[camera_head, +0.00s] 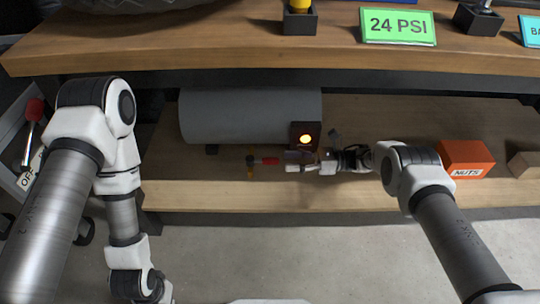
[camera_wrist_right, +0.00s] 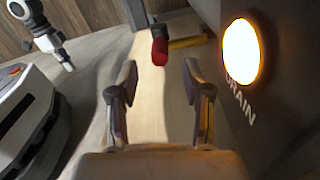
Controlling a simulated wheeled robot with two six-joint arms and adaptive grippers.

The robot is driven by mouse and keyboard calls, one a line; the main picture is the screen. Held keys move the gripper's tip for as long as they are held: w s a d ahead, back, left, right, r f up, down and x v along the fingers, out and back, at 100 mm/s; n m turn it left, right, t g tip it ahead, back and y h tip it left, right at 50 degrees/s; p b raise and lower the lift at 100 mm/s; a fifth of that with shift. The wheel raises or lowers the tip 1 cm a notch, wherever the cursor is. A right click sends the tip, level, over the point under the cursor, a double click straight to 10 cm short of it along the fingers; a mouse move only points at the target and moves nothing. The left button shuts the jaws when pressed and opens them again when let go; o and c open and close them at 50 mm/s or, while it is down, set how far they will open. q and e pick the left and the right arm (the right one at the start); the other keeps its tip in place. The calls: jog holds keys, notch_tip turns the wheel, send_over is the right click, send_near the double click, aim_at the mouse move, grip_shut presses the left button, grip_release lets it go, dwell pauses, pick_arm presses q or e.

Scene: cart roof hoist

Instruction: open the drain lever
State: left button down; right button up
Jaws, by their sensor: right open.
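The drain lever has a red handle (camera_head: 268,161) beside a yellow pipe piece (camera_head: 250,168), low in front of the grey tank (camera_head: 240,115). In the right wrist view the red handle (camera_wrist_right: 160,46) points toward me, ahead of and between the fingertips. The yellow part (camera_wrist_right: 187,42) shows behind it. My right gripper (camera_head: 297,165) is just right of the lever, and its open fingers (camera_wrist_right: 159,80) have nothing between them. A dark box with a glowing lamp (camera_head: 305,139) is just above it, and DRAIN lettering (camera_wrist_right: 240,101) shows beneath the lamp. My left gripper is out of view.
The lower wooden shelf (camera_head: 350,195) holds an orange NUTS box (camera_head: 466,159) and a cardboard-coloured block (camera_head: 524,164) at right. The upper shelf (camera_head: 200,48) overhangs, with a green 24 PSI sign (camera_head: 398,26). A red-knobbed OFF lever (camera_head: 34,110) stands at far left.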

aim_at(270, 160)
jog(key=a+b, duration=0.1)
jog(key=a, duration=0.5)
jog(key=shift+a+f+b, duration=0.1)
jog(key=shift+b, duration=0.3)
jog(key=shift+a, duration=0.35)
grip_shut()
